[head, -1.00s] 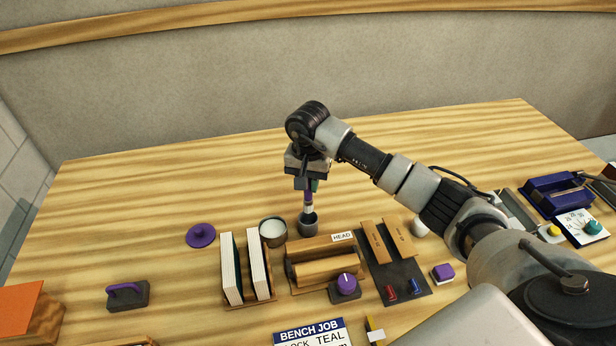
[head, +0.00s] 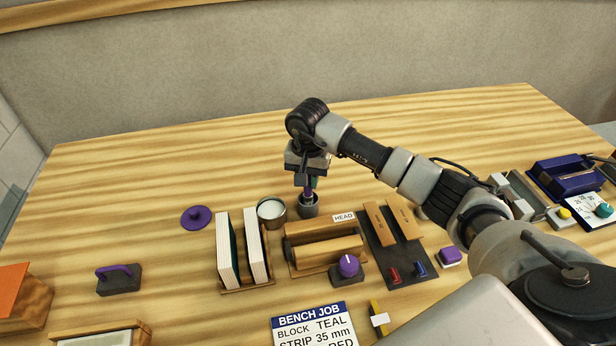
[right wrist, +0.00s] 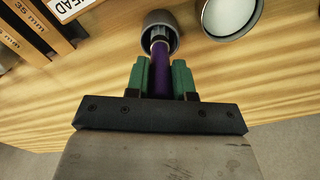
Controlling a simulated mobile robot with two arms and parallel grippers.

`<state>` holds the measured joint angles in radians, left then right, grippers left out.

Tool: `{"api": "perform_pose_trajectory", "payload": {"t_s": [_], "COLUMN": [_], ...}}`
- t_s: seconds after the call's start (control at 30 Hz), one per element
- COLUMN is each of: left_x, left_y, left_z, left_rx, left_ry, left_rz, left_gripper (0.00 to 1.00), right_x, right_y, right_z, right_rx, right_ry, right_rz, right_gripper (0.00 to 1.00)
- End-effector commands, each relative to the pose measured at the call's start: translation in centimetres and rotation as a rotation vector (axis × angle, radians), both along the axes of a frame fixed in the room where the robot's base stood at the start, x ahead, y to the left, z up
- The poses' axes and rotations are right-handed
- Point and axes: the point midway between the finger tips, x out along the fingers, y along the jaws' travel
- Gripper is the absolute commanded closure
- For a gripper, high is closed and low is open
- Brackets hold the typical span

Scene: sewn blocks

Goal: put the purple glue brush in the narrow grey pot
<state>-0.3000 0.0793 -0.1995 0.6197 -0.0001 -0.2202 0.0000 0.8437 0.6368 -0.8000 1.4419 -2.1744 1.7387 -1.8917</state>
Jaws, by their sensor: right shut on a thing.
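The purple glue brush (right wrist: 160,75) is held upright between the green fingers of my right gripper (right wrist: 161,78). In the head view the brush (head: 308,193) shows as a short purple piece below my right gripper (head: 307,182). Its lower end is inside the mouth of the narrow grey pot (head: 308,208). The pot also shows in the right wrist view (right wrist: 163,20), with the brush's pale ferrule at its opening. The bristles are hidden in the pot; whether they touch its bottom cannot be seen. My left gripper is not in view.
A wider pot of white paste (head: 271,211) stands just left of the grey pot. A purple lid (head: 196,217) lies further left. White book blocks (head: 229,254) in a rack and a wooden HEAD holder (head: 322,228) stand in front. The bench behind is clear.

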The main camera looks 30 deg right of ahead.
Motion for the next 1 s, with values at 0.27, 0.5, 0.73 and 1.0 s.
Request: {"api": "perform_pose_trajectory", "payload": {"t_s": [0.27, 0.5, 0.73, 1.0], "left_x": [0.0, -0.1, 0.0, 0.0], "left_y": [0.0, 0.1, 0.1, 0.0], "left_z": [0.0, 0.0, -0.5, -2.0], "left_rx": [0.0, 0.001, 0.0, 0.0], "left_ry": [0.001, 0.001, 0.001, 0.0], "left_rz": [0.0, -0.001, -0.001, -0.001], "left_gripper": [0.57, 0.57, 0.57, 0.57], "right_x": [0.0, 0.0, 0.1, 0.1], "right_y": [0.0, 0.0, 0.0, -0.1], "right_z": [0.1, 0.0, 1.4, 6.8], "right_rx": [0.0, 0.0, 0.0, 0.0], "right_ry": [0.0, 0.0, -0.004, -0.006], "right_rz": [0.0, 0.0, 0.0, 0.0], "right_gripper": [0.52, 0.47, 0.47, 0.47]}}
